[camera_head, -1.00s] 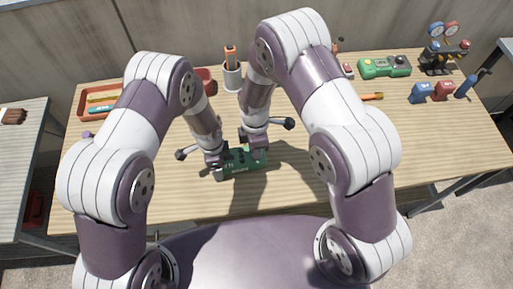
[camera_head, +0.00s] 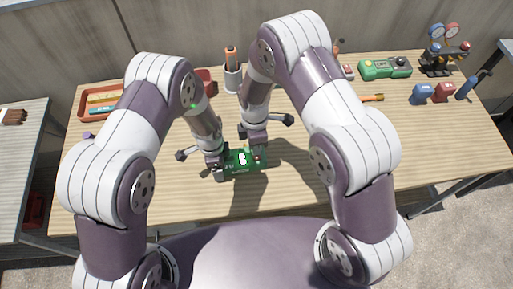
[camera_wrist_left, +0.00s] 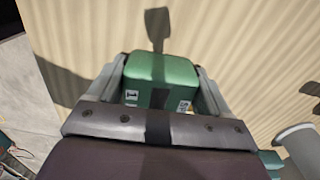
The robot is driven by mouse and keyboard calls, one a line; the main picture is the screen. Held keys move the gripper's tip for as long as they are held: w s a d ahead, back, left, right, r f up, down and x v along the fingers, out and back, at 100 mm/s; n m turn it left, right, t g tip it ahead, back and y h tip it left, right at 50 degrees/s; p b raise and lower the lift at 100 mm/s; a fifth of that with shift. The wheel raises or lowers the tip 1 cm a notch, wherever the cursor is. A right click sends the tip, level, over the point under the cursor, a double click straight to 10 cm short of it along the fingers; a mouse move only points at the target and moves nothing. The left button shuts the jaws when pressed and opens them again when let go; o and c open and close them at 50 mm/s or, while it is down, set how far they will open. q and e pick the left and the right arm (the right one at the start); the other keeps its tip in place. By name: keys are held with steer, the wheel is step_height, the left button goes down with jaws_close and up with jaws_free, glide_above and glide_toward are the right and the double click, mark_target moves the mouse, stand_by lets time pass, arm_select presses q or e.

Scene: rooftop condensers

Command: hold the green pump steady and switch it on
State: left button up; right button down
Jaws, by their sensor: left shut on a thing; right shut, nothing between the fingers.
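The green pump (camera_head: 240,168) sits on the near middle of the wooden table, with a bright white mark on its top and a small red spot near its right end. My left gripper (camera_head: 218,162) is shut on its left end. In the left wrist view the pump's green body (camera_wrist_left: 162,70) is between the two fingers, with white labels on its near face. My right gripper (camera_head: 255,147) is shut and empty, just above or behind the pump's right part. Whether it touches the pump I cannot tell.
Another green device (camera_head: 385,67) lies at the back right, beside a gauge set (camera_head: 443,55). Blue (camera_head: 421,93) and red (camera_head: 443,92) items stand in front. A red tray (camera_head: 92,101) is at the left, an orange-handled tool in a cup (camera_head: 232,76) behind. The table front is clear.

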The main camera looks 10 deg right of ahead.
steer(key=shift+r, duration=0.1)
step_height(320, 180, up, 14)
steer(key=s, duration=0.1)
steer(key=shift+s, duration=0.35)
arm_select(q)
steer(key=o, duration=1.4)
steer(key=shift+o, duration=0.2)
arm_select(e)
steer(key=shift+d, duration=0.1)
arm_select(q)
step_height(320, 180, up, 9)
steer(key=p, duration=0.7)
steer(key=shift+r+p, duration=0.1)
steer(key=shift+p, duration=0.2)
arm_select(e)
step_height(320, 180, up, 7)
glide_above(257, 157)
